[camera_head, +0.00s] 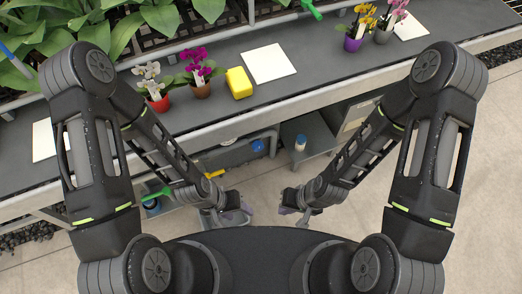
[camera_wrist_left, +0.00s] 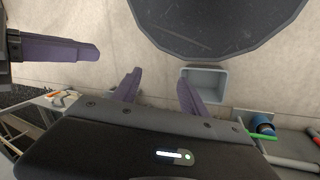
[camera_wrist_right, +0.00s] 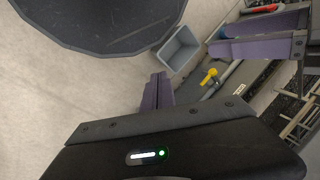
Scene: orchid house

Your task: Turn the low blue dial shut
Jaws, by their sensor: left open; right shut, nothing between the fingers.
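A round blue dial (camera_head: 258,146) shows low under the bench, on a grey box-like fixture. Its turn position is too small to tell. It is apart from both grippers. My left gripper (camera_head: 244,211) is low in front of the bench, nearer to me than the dial; the left wrist view shows its purple fingers (camera_wrist_left: 158,88) spread and empty. My right gripper (camera_head: 284,210) is to its right at a similar height; the right wrist view shows its fingers (camera_wrist_right: 158,88) together with nothing between them. I cannot make out the dial in either wrist view.
A yellow handle (camera_head: 215,174) is left of the dial. A green-handled thing (camera_head: 157,194) lies further left. A grey bin (camera_wrist_right: 180,50) stands on the floor near the grippers. The bench edge (camera_head: 330,92) overhangs the dial.

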